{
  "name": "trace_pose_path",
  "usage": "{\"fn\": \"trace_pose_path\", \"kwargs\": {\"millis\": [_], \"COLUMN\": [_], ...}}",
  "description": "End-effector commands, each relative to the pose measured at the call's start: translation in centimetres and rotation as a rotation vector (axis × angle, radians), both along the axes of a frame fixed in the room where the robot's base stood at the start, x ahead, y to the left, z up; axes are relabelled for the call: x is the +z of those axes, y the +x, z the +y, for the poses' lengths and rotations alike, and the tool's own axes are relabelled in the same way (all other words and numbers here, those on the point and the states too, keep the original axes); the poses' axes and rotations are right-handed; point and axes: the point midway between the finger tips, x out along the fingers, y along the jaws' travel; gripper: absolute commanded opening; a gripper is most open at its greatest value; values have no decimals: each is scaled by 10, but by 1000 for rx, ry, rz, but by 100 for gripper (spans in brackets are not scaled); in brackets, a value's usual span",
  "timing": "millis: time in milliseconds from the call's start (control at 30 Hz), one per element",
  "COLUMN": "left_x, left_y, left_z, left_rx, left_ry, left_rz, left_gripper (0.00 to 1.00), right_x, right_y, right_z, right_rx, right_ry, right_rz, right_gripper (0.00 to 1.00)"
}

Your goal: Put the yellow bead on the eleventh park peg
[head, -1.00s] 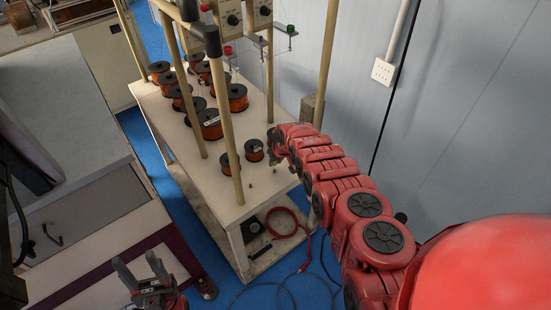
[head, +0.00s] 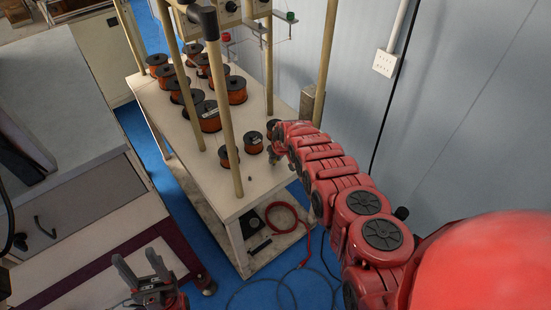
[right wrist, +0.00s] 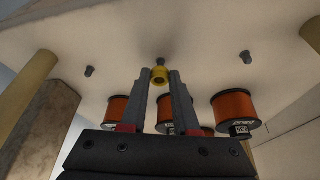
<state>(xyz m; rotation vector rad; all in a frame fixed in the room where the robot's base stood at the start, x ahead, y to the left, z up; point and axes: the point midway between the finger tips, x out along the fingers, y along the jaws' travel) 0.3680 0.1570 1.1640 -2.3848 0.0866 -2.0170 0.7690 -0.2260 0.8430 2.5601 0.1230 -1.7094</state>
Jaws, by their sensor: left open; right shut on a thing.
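The yellow bead (right wrist: 160,76) shows in the right wrist view between the fingertips of my right gripper (right wrist: 161,82), which is shut on it. A small dark peg (right wrist: 160,62) stands just beyond the bead, almost in line with it; I cannot tell whether they touch. Other park pegs (right wrist: 89,71) (right wrist: 245,56) stand apart to either side. In the head view my right arm reaches over the near right part of the cart table, and its own links hide the bead. My left gripper (head: 138,264) is open and empty at the lower left, away from the table.
Several orange wire spools (head: 208,116) with black flanges stand on the white table (head: 240,200). Tall tan posts (head: 229,120) rise from it near my right arm. A red cable coil (head: 287,224) lies on the lower shelf. A grey wall (head: 450,110) bounds the right side.

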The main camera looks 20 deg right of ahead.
Motion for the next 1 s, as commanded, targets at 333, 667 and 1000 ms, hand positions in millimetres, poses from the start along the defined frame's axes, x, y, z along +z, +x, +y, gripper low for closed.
{"fn": "trace_pose_path", "kwargs": {"millis": [333, 667, 1000], "left_x": [-11, -19, -18], "left_y": [0, 0, 0], "left_z": [0, 0, 0], "left_rx": [0, 0, 0], "left_ry": [0, 0, 0], "left_rz": [0, 0, 0], "left_gripper": [54, 54, 54], "right_x": [-12, -20, -19], "right_y": [0, 0, 0], "right_z": [0, 0, 0], "right_rx": [0, 0, 0], "right_ry": [0, 0, 0], "right_rz": [0, 0, 0], "right_gripper": [0, 31, 64]}}
